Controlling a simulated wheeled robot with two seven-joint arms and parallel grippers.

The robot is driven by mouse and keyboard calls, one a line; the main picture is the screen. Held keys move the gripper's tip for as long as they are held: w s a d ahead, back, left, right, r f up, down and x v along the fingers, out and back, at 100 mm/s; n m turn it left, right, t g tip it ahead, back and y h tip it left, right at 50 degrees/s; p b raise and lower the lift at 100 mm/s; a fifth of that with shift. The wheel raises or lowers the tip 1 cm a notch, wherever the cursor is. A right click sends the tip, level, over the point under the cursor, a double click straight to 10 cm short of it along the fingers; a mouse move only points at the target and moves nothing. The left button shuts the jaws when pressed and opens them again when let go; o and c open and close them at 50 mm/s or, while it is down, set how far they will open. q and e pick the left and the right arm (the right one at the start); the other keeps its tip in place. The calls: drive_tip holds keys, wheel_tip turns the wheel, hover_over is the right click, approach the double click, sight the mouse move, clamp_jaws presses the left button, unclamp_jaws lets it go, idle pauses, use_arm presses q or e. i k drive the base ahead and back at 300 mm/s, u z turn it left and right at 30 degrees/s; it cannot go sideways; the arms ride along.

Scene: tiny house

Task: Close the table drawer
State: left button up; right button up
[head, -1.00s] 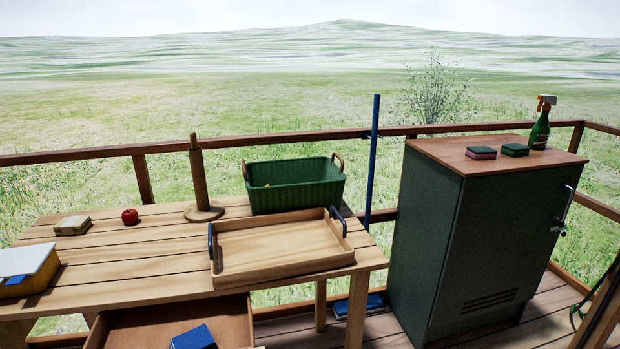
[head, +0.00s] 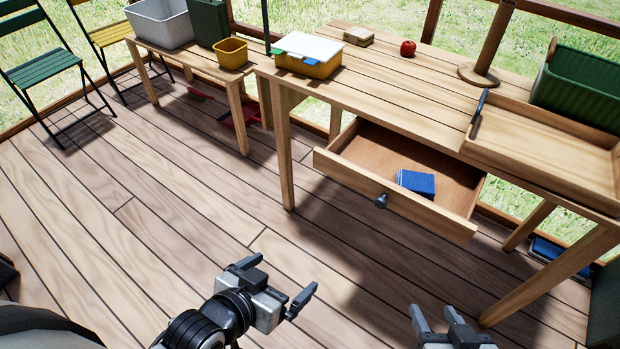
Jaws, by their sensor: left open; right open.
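The wooden table (head: 400,95) stands at the upper right in the head view. Its drawer (head: 337,168) is pulled well out toward me, with a round grey knob (head: 381,201) on its front. A blue box-like item (head: 416,182) lies inside the drawer. My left gripper (head: 288,282) is open and empty, low over the floor in front of the drawer and to its left. My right gripper (head: 434,312) is open at the bottom edge, below the drawer in the picture and apart from it. Its lower part is cut off.
On the tabletop are a yellow box with white lid (head: 308,56), a red apple (head: 408,47), a wooden tray (head: 540,150) and a green basket (head: 580,85). A lower bench (head: 190,58) and folding chairs (head: 45,70) stand left. The floor (head: 190,215) before the drawer is clear.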

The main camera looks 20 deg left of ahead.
sight(367, 157)
drive_tip(key=u, duration=1.6)
drive_tip(key=i, duration=0.2)
drive_tip(key=u, duration=1.75)
drive_tip(key=i, duration=0.6)
drive_tip(key=z, duration=2.9)
